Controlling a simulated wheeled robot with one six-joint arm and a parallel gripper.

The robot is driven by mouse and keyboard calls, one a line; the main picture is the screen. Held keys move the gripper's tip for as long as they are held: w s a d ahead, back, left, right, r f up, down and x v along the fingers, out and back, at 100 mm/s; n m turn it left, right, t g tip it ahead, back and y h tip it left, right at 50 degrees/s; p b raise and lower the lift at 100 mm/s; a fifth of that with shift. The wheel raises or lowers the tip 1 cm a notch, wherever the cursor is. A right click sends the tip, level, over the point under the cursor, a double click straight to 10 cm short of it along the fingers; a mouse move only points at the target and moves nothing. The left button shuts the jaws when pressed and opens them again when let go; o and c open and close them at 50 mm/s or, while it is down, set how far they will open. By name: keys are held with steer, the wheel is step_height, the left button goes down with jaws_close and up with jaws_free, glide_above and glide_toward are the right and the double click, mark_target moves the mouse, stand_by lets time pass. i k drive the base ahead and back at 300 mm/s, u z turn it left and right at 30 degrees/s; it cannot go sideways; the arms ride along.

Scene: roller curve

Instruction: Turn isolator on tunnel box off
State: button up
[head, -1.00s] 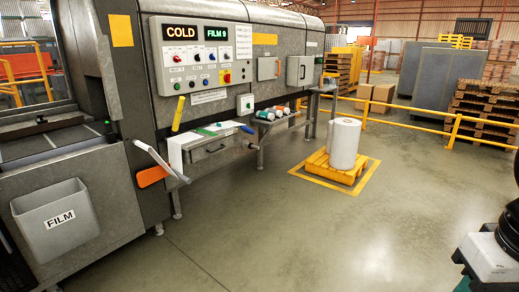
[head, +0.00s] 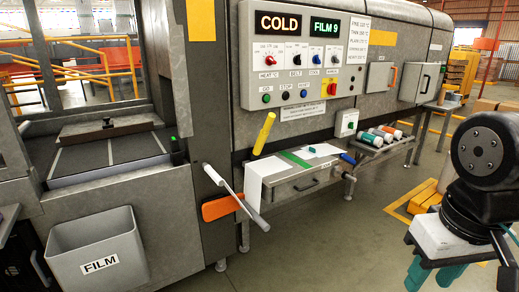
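The grey control box (head: 358,19) on the tunnel's side shows in the head view, upper middle. Its displays read COLD and FILM 9. A red rotary switch on a yellow plate (head: 331,89) sits at its lower right; it looks like the isolator, but its handle position is too small to tell. Below the box, a small white box with a green button (head: 346,122) is fixed to the tunnel. Part of my arm (head: 480,150) shows at the right edge, apart from the panel.
A shelf with white sheets (head: 272,168) and a drawer sticks out below the panel. Floor before the shelf is clear.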

mark_target(332, 89)
steer(key=z, duration=0.35)
steer(key=i, duration=2.1)
steer(key=z, duration=0.7)
steer(key=i, duration=0.5)
steer(key=z, duration=0.25)
